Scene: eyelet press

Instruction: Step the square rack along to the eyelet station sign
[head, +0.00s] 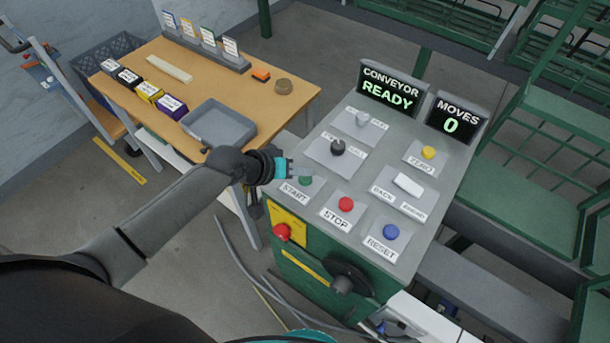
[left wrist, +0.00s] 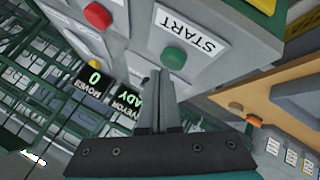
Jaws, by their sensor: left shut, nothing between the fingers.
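My left gripper (head: 303,173) is shut and empty at the left edge of the grey control panel (head: 380,140). Its fingertips are close to the green START button (head: 306,181); the left wrist view shows the closed fingers (left wrist: 158,78) just beside that button (left wrist: 174,58). I cannot tell whether they touch. The conveyor display (head: 388,89) reads READY and the moves display (head: 452,119) reads 0. I cannot pick out the square rack or an eyelet station sign. My right gripper is not in view.
The panel also has a red STOP button (head: 346,204), blue RESET button (head: 391,232), yellow ZERO button (head: 428,153), black knob (head: 337,147) and white BACK switch (head: 408,184). A wooden table (head: 285,107) with a grey tray (head: 219,123) stands left. Green racks (head: 545,150) stand right.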

